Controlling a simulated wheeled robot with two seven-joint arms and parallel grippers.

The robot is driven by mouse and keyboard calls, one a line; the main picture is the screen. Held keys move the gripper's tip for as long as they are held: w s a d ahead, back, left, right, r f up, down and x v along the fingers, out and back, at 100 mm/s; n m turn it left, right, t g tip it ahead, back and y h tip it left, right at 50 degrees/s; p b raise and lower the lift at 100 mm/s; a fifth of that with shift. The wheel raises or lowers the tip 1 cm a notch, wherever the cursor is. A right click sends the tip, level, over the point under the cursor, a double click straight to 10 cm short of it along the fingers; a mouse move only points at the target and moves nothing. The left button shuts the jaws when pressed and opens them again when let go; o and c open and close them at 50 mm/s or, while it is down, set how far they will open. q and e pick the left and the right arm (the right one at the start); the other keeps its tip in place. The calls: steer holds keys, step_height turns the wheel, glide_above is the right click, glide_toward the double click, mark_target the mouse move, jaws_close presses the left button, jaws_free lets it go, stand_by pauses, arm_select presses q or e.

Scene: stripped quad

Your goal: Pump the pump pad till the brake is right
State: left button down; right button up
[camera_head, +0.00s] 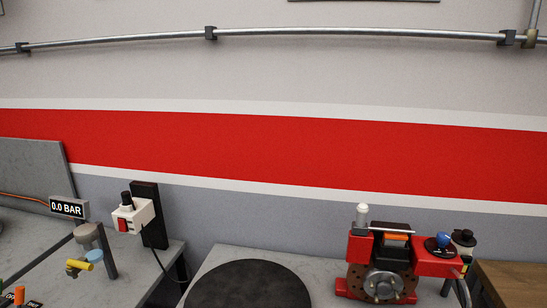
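A red brake unit (360,250) with a metal disc (384,284) on its front stands on the right part of the grey bench. A thin metal rod and an orange bar lie across its top. A white-capped bottle (362,214) stands at its top left, and a blue knob (444,239) sits on its red right arm. A display (68,207) at the left reads 0.0 BAR. I cannot tell for sure which part is the pump pad. Neither of my grippers is in view.
A black round mat (247,285) lies on the bench left of the brake unit. A white box with a red switch (123,225) is at a black post. A yellow-handled valve (79,266) sits on the left bench. A wooden surface (510,284) is at the right.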

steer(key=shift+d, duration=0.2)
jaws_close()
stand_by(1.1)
